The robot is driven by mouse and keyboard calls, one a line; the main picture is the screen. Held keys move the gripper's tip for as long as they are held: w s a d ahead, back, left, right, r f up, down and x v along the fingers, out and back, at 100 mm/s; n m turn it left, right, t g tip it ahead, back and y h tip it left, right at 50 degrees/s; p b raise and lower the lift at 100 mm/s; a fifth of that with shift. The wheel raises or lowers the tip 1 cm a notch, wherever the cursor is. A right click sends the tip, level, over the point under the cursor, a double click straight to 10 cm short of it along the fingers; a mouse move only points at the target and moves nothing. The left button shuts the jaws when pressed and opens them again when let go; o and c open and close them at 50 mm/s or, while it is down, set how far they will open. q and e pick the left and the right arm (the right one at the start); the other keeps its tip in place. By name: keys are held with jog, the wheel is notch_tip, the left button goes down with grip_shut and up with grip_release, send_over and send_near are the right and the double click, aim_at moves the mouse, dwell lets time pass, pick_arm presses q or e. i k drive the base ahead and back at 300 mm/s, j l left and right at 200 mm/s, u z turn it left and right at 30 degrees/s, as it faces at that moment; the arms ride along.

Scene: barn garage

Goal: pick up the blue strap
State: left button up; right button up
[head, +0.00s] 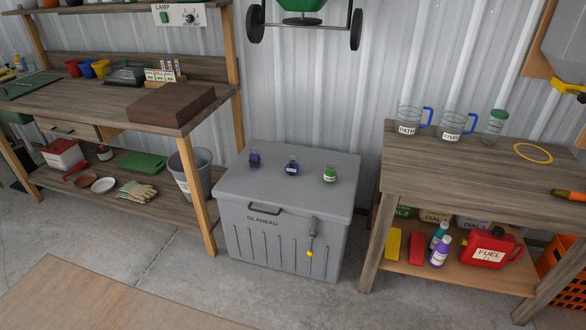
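Three small dark-bodied items stand in a row on the lid of a grey chest (235,185). The middle one has blue on it and looks like the blue strap (291,168); it is too small to make out its exact shape. A purple one (255,160) stands to its left and a green one (329,174) to its right, all apart from each other. Neither of my grippers is in view, and nothing touches the blue item.
A wooden workbench (80,95) with a brown block (170,106) stands left of the chest. A wooden table (480,180) with labelled jugs (408,121) stands right. A grey bucket (190,172) is beside the chest. Concrete floor in front is mostly clear, with a brown board (100,300).

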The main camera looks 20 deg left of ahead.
aim_at(292, 167)
jog(key=j+z, duration=0.2)
jog(key=z, duration=0.2)
jog(key=i+j+z, duration=0.1)
jog(key=j+z, duration=0.15)
jog(key=z, duration=0.15)
jog(key=j+z, duration=0.25)
jog(key=z, duration=0.15)
jog(key=j+z, duration=0.2)
jog(key=z, duration=0.2)
